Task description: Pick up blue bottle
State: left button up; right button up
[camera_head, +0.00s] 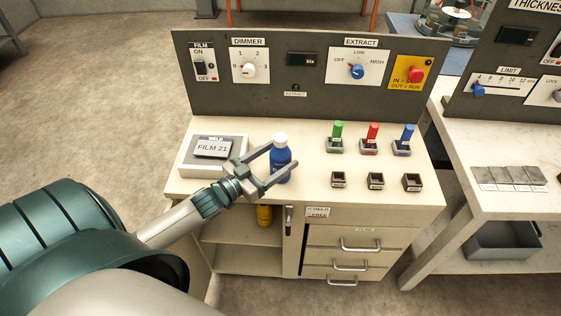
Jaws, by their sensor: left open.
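The blue bottle (281,158) has a white cap and stands upright on the cream bench top, left of the middle. My left gripper (283,163) reaches in from the lower left. It is open, with one finger behind the bottle's left side and the other passing in front of its lower part. The bottle appears to be between the fingers; I cannot tell whether either finger touches it. My right gripper is not in view.
A "FILM 21" block (212,148) lies on a light tray left of the bottle. Green (337,132), red (373,133) and blue (406,135) handled pieces stand to the right, with small dark holders in front. A control panel (300,90) rises behind. Drawers are below.

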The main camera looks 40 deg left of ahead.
aim_at(288, 149)
pick_arm(q)
jog(key=shift+w+d+r+p, duration=0.15)
jog(key=shift+w+r+p, duration=0.2)
jog(key=shift+w+p, duration=0.15)
jog(key=p+x, duration=0.1)
jog(key=x, duration=0.2)
jog(key=shift+r, duration=0.1)
jog(key=shift+w+d, duration=0.15)
jog(key=shift+w, duration=0.4)
jog(key=shift+c, duration=0.3)
jog(key=c, duration=1.3)
jog(key=shift+r, duration=0.1)
